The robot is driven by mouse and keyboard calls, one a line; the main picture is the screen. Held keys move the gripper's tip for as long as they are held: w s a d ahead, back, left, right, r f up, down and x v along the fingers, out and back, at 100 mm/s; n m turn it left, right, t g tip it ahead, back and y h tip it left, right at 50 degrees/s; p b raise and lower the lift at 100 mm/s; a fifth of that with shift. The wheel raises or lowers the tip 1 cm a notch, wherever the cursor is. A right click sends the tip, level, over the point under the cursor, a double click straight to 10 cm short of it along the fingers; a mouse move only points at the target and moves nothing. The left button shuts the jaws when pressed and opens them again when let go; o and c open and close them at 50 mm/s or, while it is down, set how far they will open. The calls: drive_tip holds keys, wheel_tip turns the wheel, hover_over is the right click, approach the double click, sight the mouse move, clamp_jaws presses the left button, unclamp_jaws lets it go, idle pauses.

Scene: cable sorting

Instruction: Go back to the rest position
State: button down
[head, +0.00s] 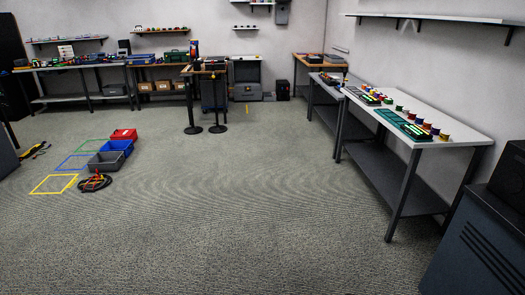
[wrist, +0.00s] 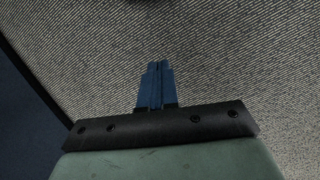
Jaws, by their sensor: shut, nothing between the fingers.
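My gripper (wrist: 159,66) shows in the wrist view, with its two blue fingers together and nothing between them. It hangs over bare grey carpet (wrist: 225,55). A dark object, too cut off to name, shows at the top edge of the wrist view. My gripper is not seen in the head view. On the floor at left in the head view are a red bin (head: 124,134), a blue bin (head: 117,147) and a grey bin (head: 105,162). Coiled dark cables (head: 95,184) with red and yellow parts lie in front of the grey bin.
A white-topped workbench (head: 455,137) with colourful spools and trays stands at right. A dark cabinet (head: 470,250) is at the lower right. Yellow (head: 52,184), blue and green outlines mark the floor left of the bins. Benches line the back wall. The middle floor is clear.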

drive_tip(key=s+a+f+n+g, duration=0.1)
drive_tip(key=s+a+f+n, duration=0.1)
drive_tip(key=s+a, duration=0.6)
drive_tip(key=s+a+f+n+g+h, duration=0.1)
drive_tip(key=s+a+f+n+g, duration=0.1)
drive_tip(key=s+a, duration=0.6)
drive_tip(key=shift+s+f, duration=0.25)
drive_tip(key=shift+s, duration=0.35)
